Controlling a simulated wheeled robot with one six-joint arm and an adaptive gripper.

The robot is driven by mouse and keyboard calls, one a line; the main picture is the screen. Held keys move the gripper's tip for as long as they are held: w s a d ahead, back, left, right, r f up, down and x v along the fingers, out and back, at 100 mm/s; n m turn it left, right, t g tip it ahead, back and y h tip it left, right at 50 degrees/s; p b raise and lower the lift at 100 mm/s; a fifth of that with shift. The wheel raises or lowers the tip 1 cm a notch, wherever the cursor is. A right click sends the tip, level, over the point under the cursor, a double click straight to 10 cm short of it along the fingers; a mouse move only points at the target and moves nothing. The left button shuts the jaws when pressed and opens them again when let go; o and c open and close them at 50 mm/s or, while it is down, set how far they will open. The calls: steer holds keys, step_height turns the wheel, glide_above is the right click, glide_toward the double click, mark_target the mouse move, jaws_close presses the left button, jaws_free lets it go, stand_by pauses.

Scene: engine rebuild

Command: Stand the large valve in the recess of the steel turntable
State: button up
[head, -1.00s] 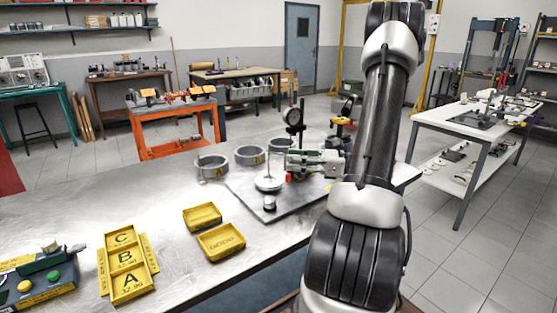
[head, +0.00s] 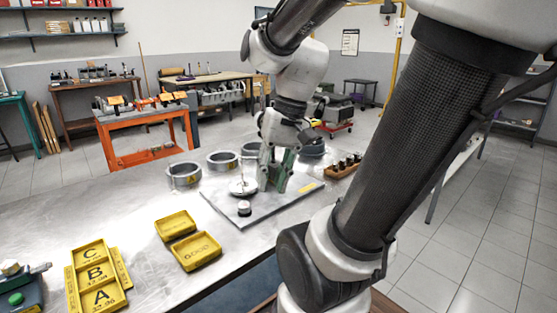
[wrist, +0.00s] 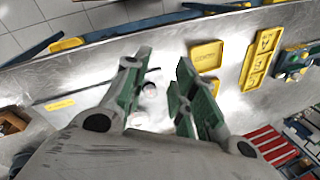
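The steel turntable (head: 243,188) is a bright round disc on the grey plate. A thin pale upright stem (head: 241,168) seems to rise from its middle; it could be the large valve, but it is too small to be sure. My gripper (head: 272,185) points down just right of the turntable, over the plate. In the wrist view my gripper (wrist: 164,60) has its green-padded fingers apart, with no object held between them. The turntable's recess cannot be made out. My fingers and palm hide part of the plate in the wrist view.
A wooden rack (head: 343,166) with several dark-topped pieces stands right of the plate (head: 268,208). A small knob (head: 244,208) stands on the plate's front. Grey rings (head: 183,175) stand behind. Yellow trays (head: 198,250) lie front left, with bare bench between.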

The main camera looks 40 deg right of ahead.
steer(key=shift+s+d+r+n+t+h, duration=0.1)
steer(key=shift+d+r+n+t+h, duration=0.15)
steer(key=shift+r+n+t+h, duration=0.45)
steer(key=shift+s+d+r+n+t+h, duration=0.2)
steer(key=shift+r+n+t, duration=0.25)
steer(key=shift+n, duration=0.5)
steer(key=shift+w+d+r+n+t+h, duration=0.1)
steer(key=shift+d+r+n+t+h, duration=0.25)
steer(key=shift+r+n+t, duration=0.4)
